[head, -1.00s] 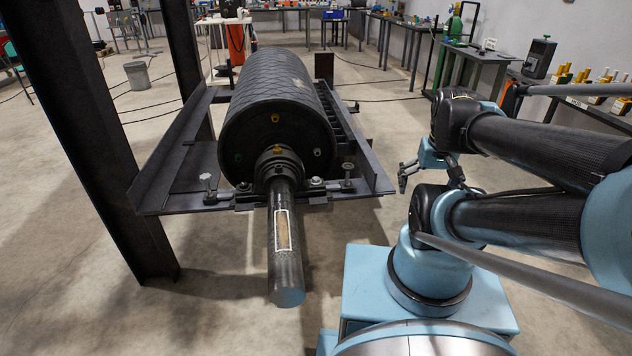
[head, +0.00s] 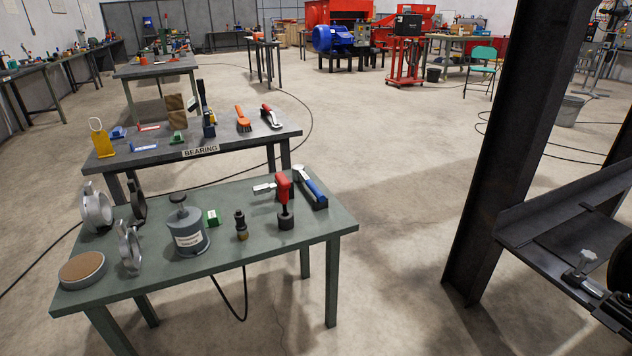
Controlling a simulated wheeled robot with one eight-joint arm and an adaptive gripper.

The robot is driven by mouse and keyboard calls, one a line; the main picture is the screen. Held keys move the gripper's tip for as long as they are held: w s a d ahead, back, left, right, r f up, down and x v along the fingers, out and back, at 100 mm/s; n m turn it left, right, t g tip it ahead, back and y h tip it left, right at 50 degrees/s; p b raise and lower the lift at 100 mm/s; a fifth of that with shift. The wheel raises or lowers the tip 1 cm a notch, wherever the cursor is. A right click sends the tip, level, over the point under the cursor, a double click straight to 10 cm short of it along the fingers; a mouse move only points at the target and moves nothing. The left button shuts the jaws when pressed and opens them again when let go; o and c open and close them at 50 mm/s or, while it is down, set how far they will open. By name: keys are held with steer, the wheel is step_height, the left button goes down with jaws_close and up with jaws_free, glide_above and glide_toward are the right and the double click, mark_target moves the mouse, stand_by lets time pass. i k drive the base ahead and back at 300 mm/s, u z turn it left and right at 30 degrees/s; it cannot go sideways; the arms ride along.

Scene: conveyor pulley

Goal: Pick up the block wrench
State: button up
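I cannot tell for certain which thing is the block wrench. On the right end of the near green table (head: 100,288) lies a long tool with a blue handle and a silver-white end (head: 312,188). Beside it, to its left, stands a red-topped tool on a dark round base (head: 285,200), with a pale flat piece at its left. On the table behind lie a blue upright tool with a dark shaft (head: 207,118), an orange-handled brush (head: 243,120) and a red and silver hand tool (head: 271,117). My gripper is not in view now.
The near table also holds a grey can (head: 187,230), metal rings (head: 96,208), a brown-topped disc (head: 82,269) and a small dark fitting (head: 241,227). A dark steel post (head: 515,140) and conveyor frame (head: 560,225) stand at right. Open floor (head: 400,220) lies between.

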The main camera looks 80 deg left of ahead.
mark_target(299, 175)
steer(key=z, duration=0.15)
steer(key=k, duration=1.05)
steer(key=u, duration=2.6)
steer(key=i, duration=1)
steer(key=z, duration=0.05)
